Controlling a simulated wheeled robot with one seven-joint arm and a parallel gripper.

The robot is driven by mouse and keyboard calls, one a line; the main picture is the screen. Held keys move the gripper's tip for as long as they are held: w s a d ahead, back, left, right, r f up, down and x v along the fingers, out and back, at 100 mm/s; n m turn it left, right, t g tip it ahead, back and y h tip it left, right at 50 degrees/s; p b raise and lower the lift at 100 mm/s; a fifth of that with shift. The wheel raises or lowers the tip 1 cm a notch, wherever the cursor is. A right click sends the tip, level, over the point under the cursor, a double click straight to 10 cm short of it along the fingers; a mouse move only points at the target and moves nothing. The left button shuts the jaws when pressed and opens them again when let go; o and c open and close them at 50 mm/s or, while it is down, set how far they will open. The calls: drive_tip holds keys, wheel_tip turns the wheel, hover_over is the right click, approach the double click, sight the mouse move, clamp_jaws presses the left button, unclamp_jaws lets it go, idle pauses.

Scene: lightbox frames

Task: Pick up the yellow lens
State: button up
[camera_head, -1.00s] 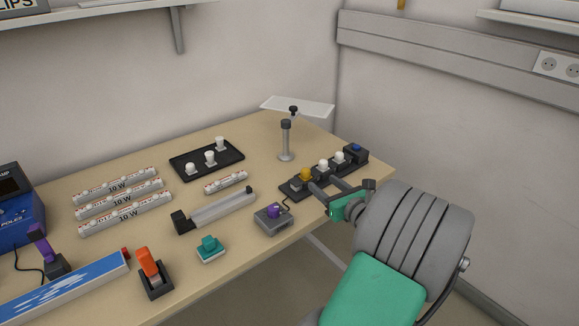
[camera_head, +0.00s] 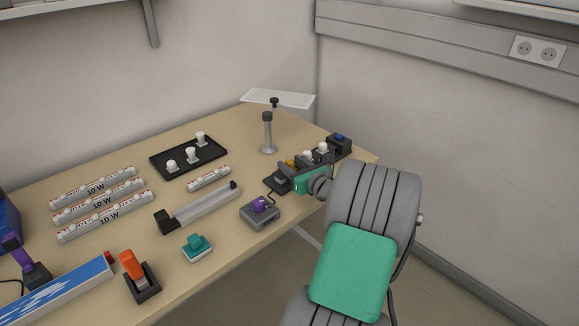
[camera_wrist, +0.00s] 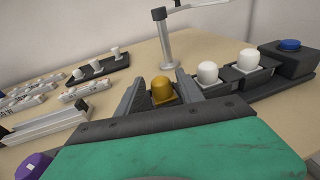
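The yellow lens (camera_wrist: 162,90) is a small domed cap on a dark holder near the table's right edge. In the wrist view it sits between the two open fingers of my gripper (camera_wrist: 160,88), with the right finger close to it and a gap on the left. In the head view only a bit of the yellow lens (camera_head: 290,163) shows, as my gripper (camera_head: 288,172) covers much of its holder. I cannot tell whether either finger touches the lens.
White domed caps (camera_wrist: 207,72) stand in the same row, right of the lens, then a blue button (camera_wrist: 289,45) on a dark box. A grey post (camera_head: 268,135) stands behind. A purple-button box (camera_head: 260,212) is in front. A black tray (camera_head: 180,168) holds white caps.

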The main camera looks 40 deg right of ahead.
clamp_jaws()
drive_tip(key=shift+r, duration=0.1)
idle(0.4)
